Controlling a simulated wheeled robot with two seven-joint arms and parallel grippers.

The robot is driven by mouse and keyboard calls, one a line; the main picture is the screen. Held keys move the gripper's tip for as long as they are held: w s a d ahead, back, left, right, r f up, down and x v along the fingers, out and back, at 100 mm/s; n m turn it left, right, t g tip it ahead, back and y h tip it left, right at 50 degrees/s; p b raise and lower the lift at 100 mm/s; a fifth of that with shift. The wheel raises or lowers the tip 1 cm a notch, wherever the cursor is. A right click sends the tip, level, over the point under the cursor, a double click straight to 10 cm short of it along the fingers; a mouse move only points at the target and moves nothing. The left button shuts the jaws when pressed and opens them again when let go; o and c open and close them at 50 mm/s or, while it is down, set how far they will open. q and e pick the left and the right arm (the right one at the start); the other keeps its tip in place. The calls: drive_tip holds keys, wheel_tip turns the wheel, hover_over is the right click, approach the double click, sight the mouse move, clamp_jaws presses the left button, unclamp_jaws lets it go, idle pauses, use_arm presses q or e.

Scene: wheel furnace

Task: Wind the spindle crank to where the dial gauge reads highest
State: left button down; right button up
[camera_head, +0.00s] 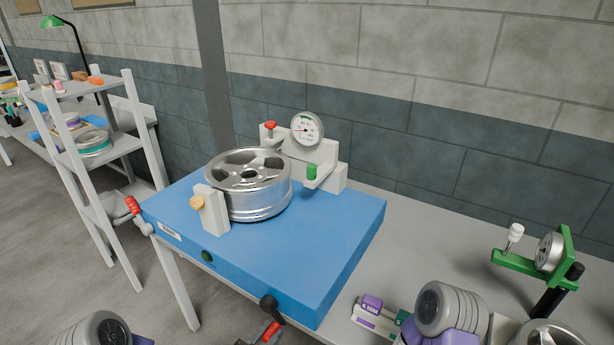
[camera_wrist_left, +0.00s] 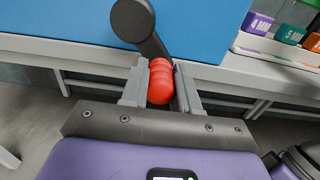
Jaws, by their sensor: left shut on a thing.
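The spindle crank has a dark hub (camera_head: 268,303) on the front face of the blue bench unit (camera_head: 335,245). Its red grip (camera_head: 272,330) is at the bottom edge of the head view. In the left wrist view the dark crank arm (camera_wrist_left: 152,45) runs down from the round hub to the red grip (camera_wrist_left: 160,82). My left gripper (camera_wrist_left: 160,92) is shut on this grip, one finger on each side. The dial gauge (camera_head: 307,128) faces me behind the silver wheel (camera_head: 248,183); its reading is too small to tell. My right gripper is not in view.
Another red-handled lever (camera_head: 133,205) sticks out at the unit's left side. A tray with labelled coloured blocks (camera_head: 372,303) lies right of the unit, near my right arm. Shelves (camera_head: 110,150) stand left.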

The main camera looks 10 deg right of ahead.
use_arm(q)
drive_tip(key=shift+w+a+r, duration=0.1)
drive_tip(key=shift+w+a, duration=0.05)
drive_tip(key=r+p, duration=0.1)
drive_tip(key=s+d+r+p, duration=0.1)
drive_tip(key=shift+d+r+p, duration=0.2)
drive_tip(key=shift+r+p, duration=0.2)
drive_tip(key=c, duration=1.2)
unclamp_jaws()
drive_tip(key=shift+o, duration=1)
drive_tip(key=shift+a+f, duration=0.1)
drive_tip(key=shift+f, duration=0.2)
drive_tip(key=p+v, duration=0.1)
drive_tip(key=v, duration=0.6)
